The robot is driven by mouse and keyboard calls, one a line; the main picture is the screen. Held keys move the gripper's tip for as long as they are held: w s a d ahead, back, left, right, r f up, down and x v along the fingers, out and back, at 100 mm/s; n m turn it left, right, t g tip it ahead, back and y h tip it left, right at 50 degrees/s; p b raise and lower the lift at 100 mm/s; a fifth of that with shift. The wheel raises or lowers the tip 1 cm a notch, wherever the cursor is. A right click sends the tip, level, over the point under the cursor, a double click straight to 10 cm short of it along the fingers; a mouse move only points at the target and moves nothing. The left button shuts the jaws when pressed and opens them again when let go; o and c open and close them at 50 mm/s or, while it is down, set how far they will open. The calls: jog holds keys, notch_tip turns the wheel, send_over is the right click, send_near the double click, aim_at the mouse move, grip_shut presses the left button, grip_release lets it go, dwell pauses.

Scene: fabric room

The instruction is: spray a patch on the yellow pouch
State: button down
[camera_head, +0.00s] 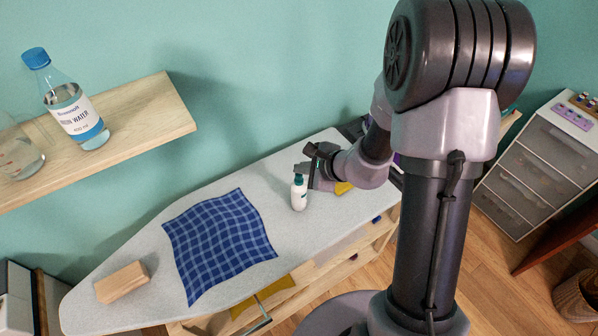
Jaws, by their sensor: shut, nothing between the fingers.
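A small white bottle (299,198) with a dark green spray top stands upright on the grey ironing board. My gripper (311,174) is just right of the bottle's top. It looks shut and empty; I cannot tell whether it touches the bottle. A small yellow thing (343,188), possibly the yellow pouch, lies on the board beneath my wrist and is mostly hidden by it.
A blue checked cloth (219,240) and a wooden block (122,282) lie on the ironing board (296,246). Another yellow fabric piece (264,297) shows below the board. A wall shelf (150,110) holds a water bottle (75,112) and a glass (17,154).

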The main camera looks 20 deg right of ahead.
notch_tip(320, 180, up, 6)
jog(key=p, duration=0.4)
dwell(2.3)
